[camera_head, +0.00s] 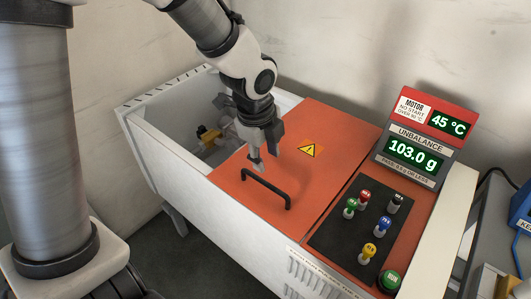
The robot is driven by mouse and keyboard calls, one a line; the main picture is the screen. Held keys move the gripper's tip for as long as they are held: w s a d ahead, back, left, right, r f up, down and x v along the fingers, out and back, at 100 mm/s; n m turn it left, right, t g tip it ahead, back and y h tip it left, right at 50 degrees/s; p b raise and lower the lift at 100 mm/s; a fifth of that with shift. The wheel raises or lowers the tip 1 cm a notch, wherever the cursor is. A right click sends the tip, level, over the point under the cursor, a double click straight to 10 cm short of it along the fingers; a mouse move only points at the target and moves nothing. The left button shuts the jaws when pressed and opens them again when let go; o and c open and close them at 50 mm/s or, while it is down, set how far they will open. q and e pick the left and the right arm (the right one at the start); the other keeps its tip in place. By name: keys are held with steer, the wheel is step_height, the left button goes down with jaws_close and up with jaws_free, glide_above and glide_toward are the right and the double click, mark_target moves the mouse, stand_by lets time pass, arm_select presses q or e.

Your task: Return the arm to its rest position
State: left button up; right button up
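My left arm comes in from the top left over a machine, and its gripper (258,162) points down above the orange lid. The fingertips show close to the far end of the black bar handle (268,187) on the lid (318,140). I see no finger around the handle, and I cannot tell whether the fingertips touch the lid. The fingers are seen nearly edge-on and partly overlap, so I cannot tell whether they are open or shut. My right gripper does not show.
A black panel (340,230) carries several coloured knobs. Displays (413,155) reading 45 °C and 103.0 g stand at right. A blue object (521,205) is at the right edge.

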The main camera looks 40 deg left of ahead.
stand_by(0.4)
arm_select(q)
steer(key=s+d+f+n+g+p, duration=0.1)
steer(key=s+d+f+n+g, duration=0.15)
steer(key=s+f+n, duration=0.75)
steer(key=s+d+f+n+g+p, duration=0.1)
steer(key=s+f+g, duration=0.3)
steer(key=s+f, duration=1.35)
steer(key=w+a+f+n+t, duration=0.1)
steer(key=w+f+n+t, duration=0.3)
steer(key=w+n, duration=0.4)
steer(key=shift+w+f+n, duration=0.2)
steer(key=shift+w+n, duration=0.1)
steer(key=shift+w, duration=0.55)
